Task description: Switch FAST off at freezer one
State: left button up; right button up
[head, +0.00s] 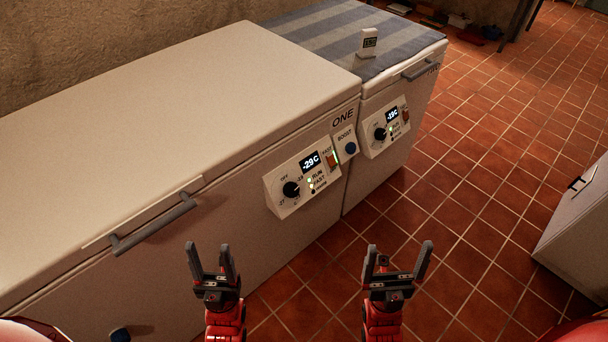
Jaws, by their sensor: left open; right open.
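Freezer one (200,90) is the large white chest at left, lid shut, marked ONE. Its control panel (290,207) is on the front face near the right end. The display (310,162) reads about -29 C. A dark knob (291,189) sits below it. The FAST switch (331,160) is a small orange-brown rocker at the panel's upper right; its tilt is too small to tell. Lamps beside RUN and FAST look lit. My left gripper (210,258) is open and empty, below and left of the panel. My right gripper (398,258) is open and empty, below and right of it.
A BOOST box with a blue button (351,148) sits right of the panel. Freezer two (395,85) adjoins, with its own panel (385,130), a striped cloth (335,35) and a small display stand (368,42) on top. A handle (152,225) juts from freezer one.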

aim_at(332, 162)
jog(key=i+l+u, duration=0.1)
jog(key=i+l, duration=0.25)
jog(key=l, duration=0.15)
jog(key=i+l+u, duration=0.1)
jog(key=i+l, duration=0.25)
jog(key=l, duration=0.15)
